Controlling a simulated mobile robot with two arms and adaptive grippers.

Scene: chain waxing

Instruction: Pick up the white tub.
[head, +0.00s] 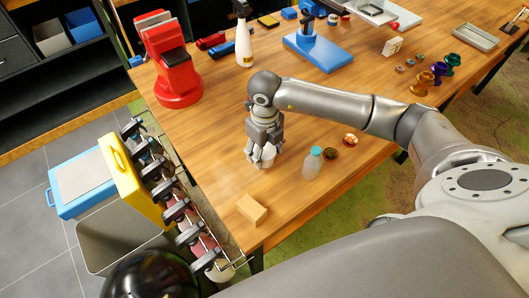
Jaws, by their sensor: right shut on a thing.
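The white tub (266,162) stands on or just above the wooden table (215,150) near its left part; I cannot tell which. My right gripper (263,157) comes down over it from above and is shut on it. The fingers and palm hide most of the tub, and only a small pale part shows low between the fingertips. My left gripper is not in view.
Close right of the gripper are a clear bottle with a blue cap (312,163) and two small round jars (330,153) (350,140). A wooden block (252,209) lies near the front edge. A red vise (172,70) and a white bottle (244,45) stand behind.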

